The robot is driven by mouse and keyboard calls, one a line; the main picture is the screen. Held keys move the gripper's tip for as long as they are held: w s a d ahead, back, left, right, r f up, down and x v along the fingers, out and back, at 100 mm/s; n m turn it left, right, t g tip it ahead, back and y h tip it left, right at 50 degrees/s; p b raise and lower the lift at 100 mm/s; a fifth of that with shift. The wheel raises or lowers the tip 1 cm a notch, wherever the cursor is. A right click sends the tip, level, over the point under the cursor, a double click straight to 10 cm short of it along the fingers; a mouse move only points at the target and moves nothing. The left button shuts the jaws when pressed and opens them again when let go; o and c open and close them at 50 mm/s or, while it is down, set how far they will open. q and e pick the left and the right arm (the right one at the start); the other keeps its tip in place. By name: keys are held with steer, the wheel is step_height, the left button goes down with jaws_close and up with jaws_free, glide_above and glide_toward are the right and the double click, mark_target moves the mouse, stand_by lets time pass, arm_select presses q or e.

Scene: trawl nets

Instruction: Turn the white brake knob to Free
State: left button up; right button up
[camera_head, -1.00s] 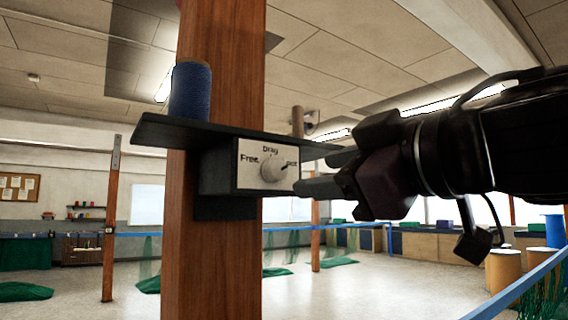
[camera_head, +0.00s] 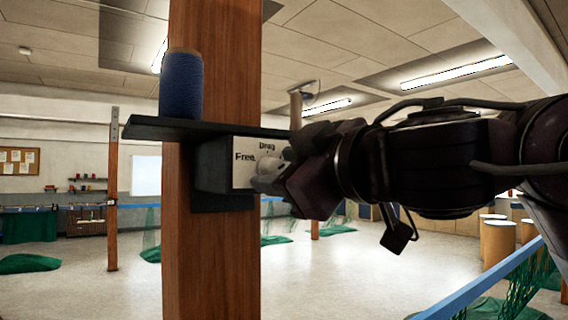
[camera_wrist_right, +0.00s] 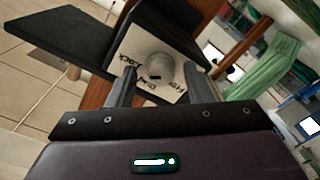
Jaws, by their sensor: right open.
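The white brake knob (camera_head: 266,174) sits on a pale panel (camera_head: 243,160) on the side of a dark box fixed to a wooden post. "Free" and "Drag" can be read in the head view; the third label is hidden there by my right gripper (camera_head: 280,172). In the right wrist view the knob (camera_wrist_right: 160,66) lies between the two open fingers (camera_wrist_right: 160,82), one on each side. I cannot tell whether they touch it. A dark mark shows on the knob's face, but I cannot tell which label it points to. My left gripper is not in view.
A dark shelf (camera_head: 200,128) juts out above the box and carries a blue spool (camera_head: 181,84). The wooden post (camera_head: 212,250) stands directly behind. A blue rail (camera_head: 480,287) with green netting runs at lower right. The floor beyond is mostly open.

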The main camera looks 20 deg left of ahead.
steer(key=c, duration=1)
steer(key=n+b, duration=0.1)
steer(key=n, duration=0.3)
steer(key=shift+n, duration=0.4)
steer(key=n+b, duration=0.1)
steer(key=n, duration=0.4)
steer(key=shift+h, duration=0.3)
steer(key=n, duration=0.4)
steer(key=shift+f+b, duration=0.1)
steer(key=shift+b, duration=0.25)
steer(key=n, duration=0.9)
steer(key=shift+s+a+f+n+b, duration=0.1)
steer(key=shift+f+n+b, duration=0.1)
steer(key=shift+n+b, duration=0.1)
